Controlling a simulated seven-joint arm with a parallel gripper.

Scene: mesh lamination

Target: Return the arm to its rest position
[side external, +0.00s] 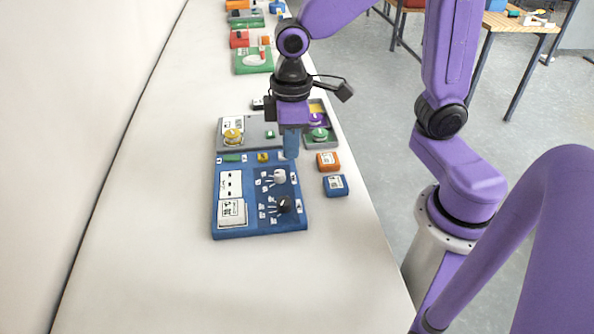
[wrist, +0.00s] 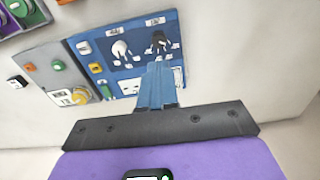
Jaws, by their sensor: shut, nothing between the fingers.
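My gripper (side external: 291,146) hangs from my purple arm above the far edge of the blue panel (side external: 231,171), pointing down. Its blue fingers are together with nothing between them. In the wrist view the gripper (wrist: 162,74) appears as closed blue fingers over the blue panel (wrist: 100,49). The panel carries a white knob (side external: 279,176), a black knob (side external: 284,204) and white labels. Whether the fingertips touch the panel cannot be told.
A grey panel (side external: 255,136) with a yellow knob (side external: 233,136) lies just beyond. Small orange (side external: 328,161) and blue (side external: 335,186) boxes lie to the right. More coloured boxes stand farther back. A wall runs along the left; the near bench (side external: 150,260) is clear.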

